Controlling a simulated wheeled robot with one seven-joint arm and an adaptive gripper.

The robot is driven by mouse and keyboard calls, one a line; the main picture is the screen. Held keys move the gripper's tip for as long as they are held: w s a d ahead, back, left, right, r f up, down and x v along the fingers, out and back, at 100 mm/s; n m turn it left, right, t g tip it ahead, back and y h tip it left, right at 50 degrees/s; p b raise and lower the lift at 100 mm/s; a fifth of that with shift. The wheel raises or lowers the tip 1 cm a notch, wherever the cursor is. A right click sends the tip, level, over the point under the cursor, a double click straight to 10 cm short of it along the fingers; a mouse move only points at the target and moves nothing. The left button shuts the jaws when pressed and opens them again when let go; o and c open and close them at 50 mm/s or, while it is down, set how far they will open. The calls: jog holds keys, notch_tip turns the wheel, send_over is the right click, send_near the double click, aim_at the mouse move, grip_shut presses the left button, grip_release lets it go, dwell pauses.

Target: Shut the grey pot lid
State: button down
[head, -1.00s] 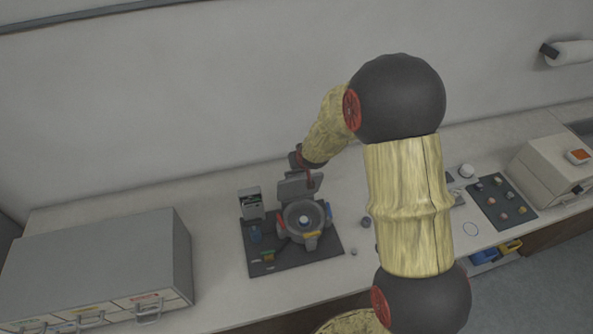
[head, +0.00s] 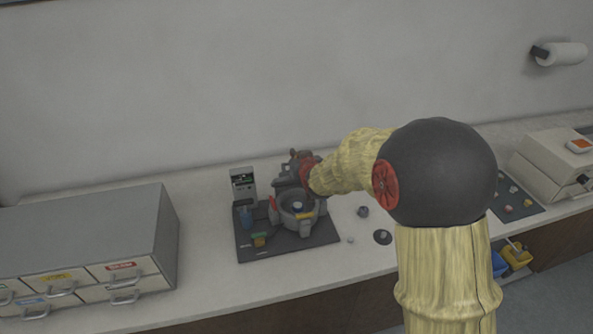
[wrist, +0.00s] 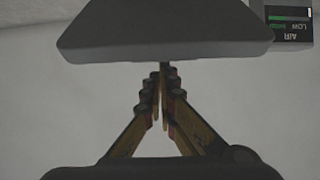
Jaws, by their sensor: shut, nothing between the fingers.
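The grey pot (head: 298,214) stands on a dark mat, its round bowl open at the top, with a small blue-and-white piece inside. Its grey lid (head: 284,177) stands raised at the back of the pot, partly hidden by my arm. My gripper (head: 296,156) is behind and above the lid, small and partly hidden in the head view. In the wrist view my gripper (wrist: 162,75) has its fingers together and empty. Their tips reach the edge of a dark grey plate, seemingly the lid (wrist: 165,35); whether they touch it is unclear.
A control box with a small screen (head: 243,184) stands left of the pot; its screen also shows in the wrist view (wrist: 290,18). A grey drawer cabinet (head: 85,245) is at left. Small round parts (head: 363,211) lie to the right. The wall is close behind.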

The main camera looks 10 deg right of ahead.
jog(key=s+f+b, duration=0.1)
jog(key=b, duration=0.1)
jog(key=s+f+t+b, duration=0.1)
jog(key=b, duration=0.1)
jog(key=shift+s, duration=0.25)
jog(key=shift+s+f+t+b, duration=0.25)
jog(key=shift+s+t+b, duration=0.05)
jog(key=shift+s+b, duration=0.7)
jog(key=s+f+b, duration=0.5)
jog(key=b, duration=0.1)
jog(key=shift+f, duration=0.35)
